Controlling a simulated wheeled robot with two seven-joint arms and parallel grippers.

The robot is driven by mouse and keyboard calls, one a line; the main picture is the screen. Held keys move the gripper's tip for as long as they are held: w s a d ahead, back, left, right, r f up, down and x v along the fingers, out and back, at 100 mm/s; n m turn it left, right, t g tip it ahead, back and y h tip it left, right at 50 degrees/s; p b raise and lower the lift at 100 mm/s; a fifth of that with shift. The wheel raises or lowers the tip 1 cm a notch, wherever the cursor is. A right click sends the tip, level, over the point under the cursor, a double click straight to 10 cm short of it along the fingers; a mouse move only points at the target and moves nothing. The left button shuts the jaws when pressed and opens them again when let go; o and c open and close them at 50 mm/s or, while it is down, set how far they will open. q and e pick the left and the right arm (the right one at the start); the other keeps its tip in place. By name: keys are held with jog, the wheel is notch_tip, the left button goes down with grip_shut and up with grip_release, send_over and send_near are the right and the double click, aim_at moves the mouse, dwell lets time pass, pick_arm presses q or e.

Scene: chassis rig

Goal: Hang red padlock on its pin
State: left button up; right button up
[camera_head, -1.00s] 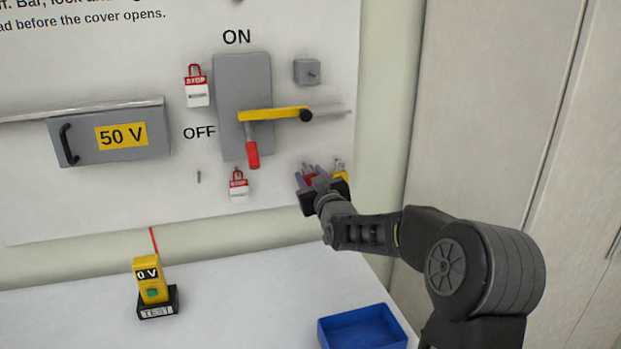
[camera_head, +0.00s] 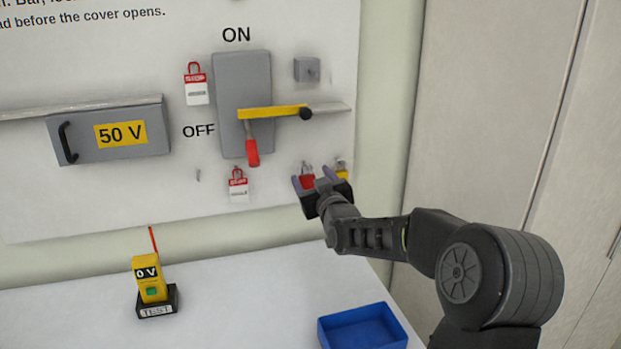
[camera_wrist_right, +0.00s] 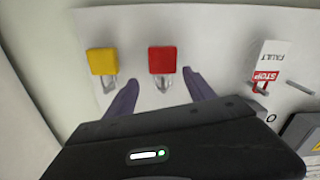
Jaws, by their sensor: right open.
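The red padlock (camera_head: 307,180) hangs low on the board, left of a yellow padlock (camera_head: 341,169). In the right wrist view the red padlock (camera_wrist_right: 162,61) shows its body and its metal shackle, on the board's surface. My right gripper (camera_head: 315,180) is open, its two purple fingers on either side of the red padlock. In the wrist view my right gripper (camera_wrist_right: 158,90) has its fingertips a little apart from the padlock's sides. Nothing is between them in a grip. My left gripper is not in view.
A switch box (camera_head: 244,80) with a yellow bar (camera_head: 272,113) and red handle (camera_head: 252,154) is on the board. Red-and-white STOP tags (camera_head: 238,184) hang nearby. A bare pin (camera_head: 198,175) sticks out below OFF. A tester (camera_head: 151,281) and blue tray (camera_head: 362,328) stand on the table.

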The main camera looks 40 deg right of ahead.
jog(key=b+v, duration=0.1)
jog(key=v, duration=0.5)
dwell(0.5)
